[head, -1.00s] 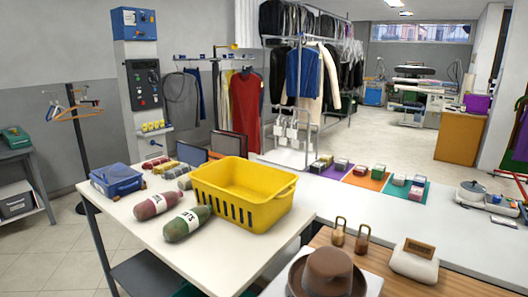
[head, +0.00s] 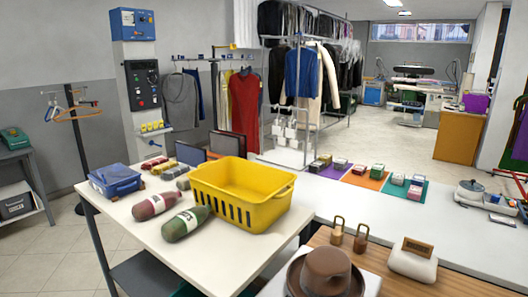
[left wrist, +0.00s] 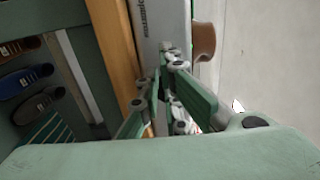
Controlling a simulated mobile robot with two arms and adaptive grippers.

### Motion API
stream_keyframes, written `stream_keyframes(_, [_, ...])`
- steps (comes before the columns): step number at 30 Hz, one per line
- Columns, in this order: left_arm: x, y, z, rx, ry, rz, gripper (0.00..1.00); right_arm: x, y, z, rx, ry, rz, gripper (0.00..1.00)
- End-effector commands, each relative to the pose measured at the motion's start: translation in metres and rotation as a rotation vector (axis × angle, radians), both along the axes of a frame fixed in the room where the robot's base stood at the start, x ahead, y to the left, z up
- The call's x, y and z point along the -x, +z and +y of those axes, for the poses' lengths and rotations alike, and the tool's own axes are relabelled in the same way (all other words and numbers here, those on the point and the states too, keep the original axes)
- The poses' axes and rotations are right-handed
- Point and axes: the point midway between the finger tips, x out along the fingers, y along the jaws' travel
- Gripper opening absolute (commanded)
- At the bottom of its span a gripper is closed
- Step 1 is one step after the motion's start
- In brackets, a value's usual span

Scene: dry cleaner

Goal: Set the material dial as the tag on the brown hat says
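The brown hat (head: 326,274) sits on a white surface at the bottom of the head view, cut off by the lower edge. I cannot make out a tag on it. A blue and black control panel (head: 143,86) with knobs and buttons is on the grey wall post at the left back. Its labels are too small to read, and I cannot tell whether the material dial is on it. My left gripper (left wrist: 165,82) shows only in the left wrist view, with green fingers. No held thing shows, and its opening is unclear. My right gripper is in neither current view.
A white table (head: 225,262) holds a yellow basket (head: 240,216), a blue box (head: 116,180) and two bottle-shaped items. Padlocks (head: 337,230) stand beside the hat. In the left wrist view, shoes (left wrist: 30,83) lie beside a wooden edge (left wrist: 145,45).

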Motion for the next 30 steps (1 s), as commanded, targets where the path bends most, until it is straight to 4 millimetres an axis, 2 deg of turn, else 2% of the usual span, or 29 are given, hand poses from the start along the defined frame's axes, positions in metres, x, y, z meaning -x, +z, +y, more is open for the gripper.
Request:
stream_keyframes(13, [0.041, -0.002, 0.032, 0.001, 0.001, 0.002, 0.0, -0.003, -0.005, 0.001, -0.001, -0.001, -0.004, 0.23])
stream_keyframes(23, [0.047, 0.0, 0.035, 0.003, -0.001, 0.0, 0.0, 0.001, -0.006, 0.002, -0.002, -0.001, 0.0, 0.23])
stream_keyframes(26, [0.047, -0.001, 0.036, 0.004, 0.001, 0.003, 0.0, -0.001, -0.006, 0.001, -0.001, 0.001, -0.001, 0.16])
stream_keyframes(30, [0.044, -0.015, 0.04, 0.023, 0.021, 0.046, 0.0, -0.018, -0.003, 0.002, 0.006, 0.027, -0.028, 0.04])
